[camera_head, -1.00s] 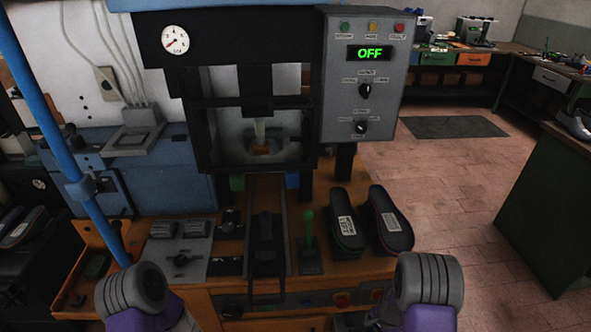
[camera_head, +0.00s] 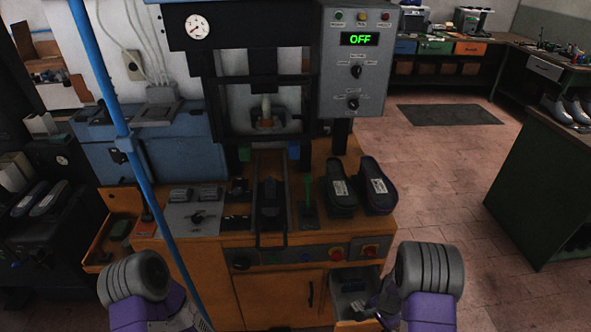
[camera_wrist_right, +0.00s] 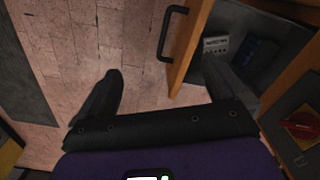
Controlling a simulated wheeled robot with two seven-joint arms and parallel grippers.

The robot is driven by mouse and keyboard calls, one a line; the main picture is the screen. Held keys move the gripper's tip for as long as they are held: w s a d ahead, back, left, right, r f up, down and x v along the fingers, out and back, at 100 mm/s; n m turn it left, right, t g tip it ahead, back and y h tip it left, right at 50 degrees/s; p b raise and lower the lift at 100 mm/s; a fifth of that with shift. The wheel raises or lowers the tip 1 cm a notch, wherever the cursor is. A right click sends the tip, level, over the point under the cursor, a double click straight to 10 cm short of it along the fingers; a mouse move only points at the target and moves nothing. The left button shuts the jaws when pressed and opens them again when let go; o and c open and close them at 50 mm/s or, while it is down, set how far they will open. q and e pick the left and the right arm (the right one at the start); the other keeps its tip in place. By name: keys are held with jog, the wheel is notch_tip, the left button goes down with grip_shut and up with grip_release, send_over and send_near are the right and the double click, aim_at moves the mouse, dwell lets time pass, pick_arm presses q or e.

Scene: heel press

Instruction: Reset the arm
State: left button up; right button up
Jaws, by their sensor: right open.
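My right gripper (camera_wrist_right: 164,72) is open and empty in the right wrist view, its two dark fingers apart. Its right finger overlaps the view of an open drawer (camera_wrist_right: 185,62); I cannot tell whether they touch. In the head view, my right arm comes in at the lower right, with the gripper (camera_head: 378,306) small and dark in front of the drawer. My left arm comes in at the lower left. Only a grey bit of my left gripper (camera_head: 203,322) shows at the bottom edge, and its fingers cannot be made out.
The press (camera_head: 265,60) stands ahead, its control box (camera_head: 352,90) reading OFF. Two dark soles (camera_head: 341,190) lie on the orange bench (camera_head: 232,238), right of a green-handled lever (camera_head: 307,192). A blue pole (camera_head: 120,130) crosses the left. Open floor (camera_head: 440,190) lies right, before a green bench (camera_head: 540,185).

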jog(key=s+a+f+n+y+b, duration=0.4)
jog(key=s+a+f+n+b, duration=0.4)
jog(key=s+a+f, duration=0.3)
jog(key=s+a+n, duration=0.1)
jog(key=s+a, duration=0.3)
jog(key=a, duration=0.1)
jog(key=shift+f+n+t, duration=0.3)
jog(key=shift+f+n, duration=0.05)
jog(key=shift+n, duration=0.05)
